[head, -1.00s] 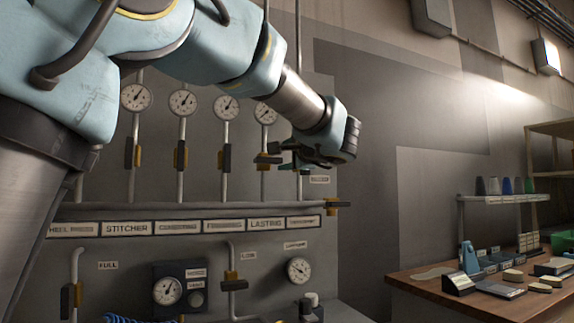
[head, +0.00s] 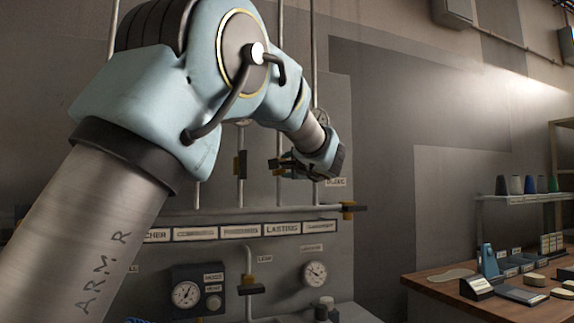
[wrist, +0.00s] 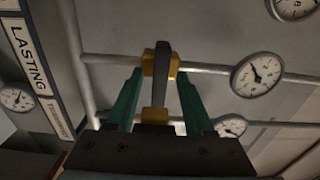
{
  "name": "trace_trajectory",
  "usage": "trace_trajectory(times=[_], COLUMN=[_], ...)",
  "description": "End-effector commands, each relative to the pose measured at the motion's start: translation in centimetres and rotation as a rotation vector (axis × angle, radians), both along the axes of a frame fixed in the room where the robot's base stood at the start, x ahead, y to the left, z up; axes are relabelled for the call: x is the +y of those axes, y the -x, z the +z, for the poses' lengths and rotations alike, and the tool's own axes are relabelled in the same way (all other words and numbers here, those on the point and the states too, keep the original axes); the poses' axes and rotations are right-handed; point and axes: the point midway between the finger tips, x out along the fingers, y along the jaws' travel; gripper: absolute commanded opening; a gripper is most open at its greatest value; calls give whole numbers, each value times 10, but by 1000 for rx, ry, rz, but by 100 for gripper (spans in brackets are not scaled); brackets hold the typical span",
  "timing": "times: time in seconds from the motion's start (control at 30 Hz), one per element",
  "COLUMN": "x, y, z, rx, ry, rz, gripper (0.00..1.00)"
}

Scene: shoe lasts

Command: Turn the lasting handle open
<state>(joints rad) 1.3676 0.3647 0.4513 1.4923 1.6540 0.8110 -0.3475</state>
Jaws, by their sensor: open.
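The lasting valve is a yellow body (wrist: 148,64) on a pale pipe with a dark handle (wrist: 161,80). In the wrist view the handle lies across the pipe. My gripper (wrist: 160,73) is open, with one green finger on each side of the handle. Gaps show between fingers and handle, so no grip is visible. In the head view my gripper (head: 292,164) is at this valve, above the LASTING label (head: 282,228), and partly covers it. The LASTING label also shows in the wrist view (wrist: 29,60).
A second yellow valve (wrist: 154,115) sits on the neighbouring pipe, partly hidden by my gripper. A gauge (wrist: 257,74) is on the lasting pipe. A workbench (head: 430,288) with tools stands at the right. Bare wall lies between panel and shelf.

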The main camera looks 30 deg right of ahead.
Motion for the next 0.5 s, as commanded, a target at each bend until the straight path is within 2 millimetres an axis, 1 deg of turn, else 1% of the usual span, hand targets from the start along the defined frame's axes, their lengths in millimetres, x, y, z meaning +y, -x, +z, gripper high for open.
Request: trace_trajectory(times=[0.13,0.5], x=[0,0], y=[0,0], z=[0,0], rx=[0,0], ry=[0,0], rz=[0,0], gripper=[51,10])
